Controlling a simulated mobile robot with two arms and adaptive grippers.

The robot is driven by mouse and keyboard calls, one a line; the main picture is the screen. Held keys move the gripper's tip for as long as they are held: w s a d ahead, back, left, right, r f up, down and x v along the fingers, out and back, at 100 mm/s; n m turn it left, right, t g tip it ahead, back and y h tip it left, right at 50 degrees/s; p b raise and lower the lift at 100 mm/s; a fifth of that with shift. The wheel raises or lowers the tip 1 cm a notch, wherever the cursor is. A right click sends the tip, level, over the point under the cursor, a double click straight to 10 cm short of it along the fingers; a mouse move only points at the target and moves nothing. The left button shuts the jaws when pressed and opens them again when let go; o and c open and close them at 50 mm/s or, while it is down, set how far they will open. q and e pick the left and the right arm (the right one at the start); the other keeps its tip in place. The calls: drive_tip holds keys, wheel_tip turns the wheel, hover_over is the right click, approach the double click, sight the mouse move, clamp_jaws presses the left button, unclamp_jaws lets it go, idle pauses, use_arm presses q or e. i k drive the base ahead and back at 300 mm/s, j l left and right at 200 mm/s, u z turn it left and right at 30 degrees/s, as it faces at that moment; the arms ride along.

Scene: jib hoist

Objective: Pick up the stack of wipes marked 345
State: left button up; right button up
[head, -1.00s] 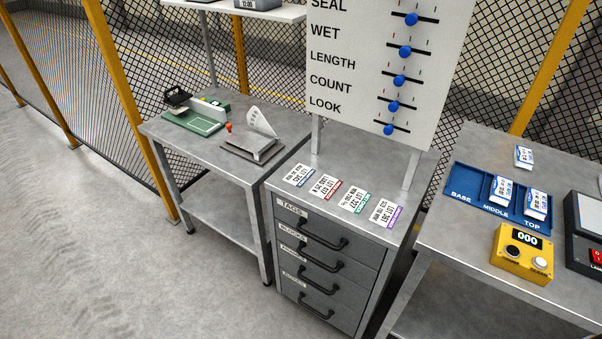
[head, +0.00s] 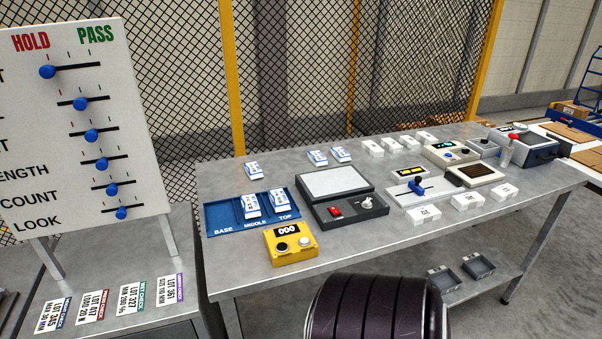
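Several small white stacks lie on the long grey bench (head: 225,180): a back row (head: 372,147) and a front row (head: 467,201). Their dark marks are too small to read, so I cannot tell which is marked 345. Blue-and-white packs lie at the back of the bench, one at left (head: 253,170) and two more (head: 317,157) further right. Two more packs stand in the MIDDLE (head: 250,205) and TOP (head: 279,203) places of the blue tray (head: 222,216); BASE is empty. A card reading LOT 345 (head: 54,316) lies on the cabinet at lower left. Neither gripper is in view.
A yellow counter box (head: 291,244) reading 000 stands at the bench's front edge. A slider board (head: 70,130) rises at left. A dark ribbed cylinder (head: 375,307) blocks the bottom middle.

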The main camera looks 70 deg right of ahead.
sight(468, 201)
drive_tip(key=z, duration=1.3)
drive_tip(key=l+z, duration=0.15)
drive_tip(key=z, duration=0.3)
drive_tip(key=i+l+z, duration=0.1)
drive_tip(key=z, duration=0.35)
drive_tip(key=l+z, duration=0.15)
drive_tip(key=z, duration=0.3)
drive_tip(key=i+l+z, duration=0.1)
drive_tip(key=z, duration=0.35)
drive_tip(key=i+l, duration=0.2)
drive_tip(key=i, duration=0.3)
